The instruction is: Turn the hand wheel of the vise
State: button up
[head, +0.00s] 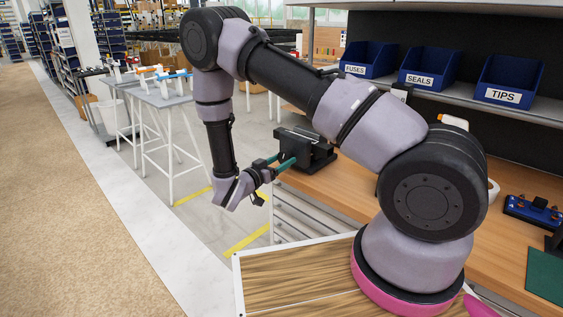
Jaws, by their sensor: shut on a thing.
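The black vise (308,148) stands at the left end of the wooden workbench, its body dark and blocky. My gripper (284,160) reaches it from the lower left, with its teal fingers at the near left side of the vise. The fingers are shut on the hand wheel, which is small here and mostly hidden by them. I cannot make out the wheel's rim or how far it is turned.
Blue bins labelled FUSES (369,60), SEALS (428,66) and TIPS (509,85) sit on the shelf above the workbench (335,182). A blue fixture (533,211) and a green mat (545,275) lie at right. White stands (160,102) are beyond my arm.

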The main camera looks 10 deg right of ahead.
jog(key=n, duration=0.4)
jog(key=shift+a, duration=0.1)
jog(key=n, duration=0.3)
jog(key=shift+r+n+g, duration=0.1)
jog(key=shift+n+g, duration=0.2)
jog(key=n, duration=0.3)
jog(key=n+g, duration=0.1)
jog(key=n, duration=0.2)
jog(key=shift+n, duration=0.4)
jog(key=n, duration=0.6)
jog(key=shift+w+n+g+h, duration=0.1)
jog(key=shift+n+g+h, duration=0.2)
jog(key=n, duration=0.3)
jog(key=shift+g, duration=0.3)
jog(key=shift+r+n+h, duration=0.1)
jog(key=shift+n+h, duration=0.3)
jog(key=shift+n, duration=1.4)
jog(key=shift+w, duration=0.1)
